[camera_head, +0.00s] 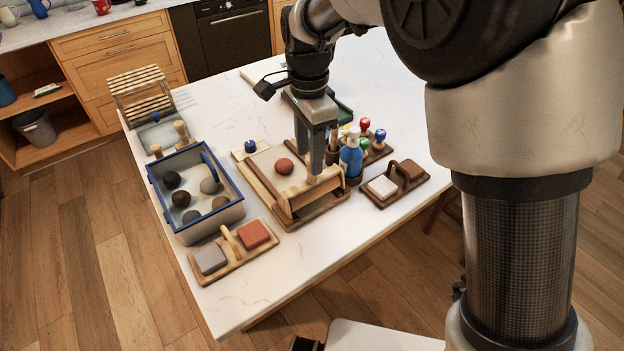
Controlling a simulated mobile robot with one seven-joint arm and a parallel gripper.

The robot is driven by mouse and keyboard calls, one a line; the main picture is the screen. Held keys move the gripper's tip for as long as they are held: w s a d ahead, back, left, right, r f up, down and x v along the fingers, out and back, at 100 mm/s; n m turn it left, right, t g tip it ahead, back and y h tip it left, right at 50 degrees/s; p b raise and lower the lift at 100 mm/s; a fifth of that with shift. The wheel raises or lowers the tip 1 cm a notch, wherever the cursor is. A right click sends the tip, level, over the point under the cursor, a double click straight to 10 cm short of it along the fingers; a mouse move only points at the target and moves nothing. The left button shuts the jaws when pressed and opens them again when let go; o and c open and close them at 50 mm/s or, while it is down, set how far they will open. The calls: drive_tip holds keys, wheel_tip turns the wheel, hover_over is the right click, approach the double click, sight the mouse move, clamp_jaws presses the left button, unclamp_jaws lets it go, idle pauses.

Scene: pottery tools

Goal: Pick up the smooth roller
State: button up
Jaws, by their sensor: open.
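A pale wooden bar (304,197) lies along the front right edge of a wooden work board (264,163); it may be the smooth roller, but I cannot tell its surface. A reddish clay ball (285,166) rests on the board behind it. My gripper (322,164) points down at the board's right side, with its fingers apart, close above or beside the bar's far right end. I cannot tell whether they touch it. The fingers hide part of the board and whatever lies between them.
A blue-rimmed bin (207,226) with several clay balls stands left. A tray with grey and red blocks (228,253) is in front. A blue spray bottle (351,154), coloured-top tools (365,125) and a dark tray with a white block (382,186) crowd my gripper's right. The front right tabletop is clear.

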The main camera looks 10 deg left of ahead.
sight(312, 181)
drive_tip(key=f, duration=0.5)
drive_tip(key=shift+w+d+f, duration=0.1)
drive_tip(key=shift+d, duration=0.2)
drive_tip(key=shift+c, duration=0.3)
clamp_jaws()
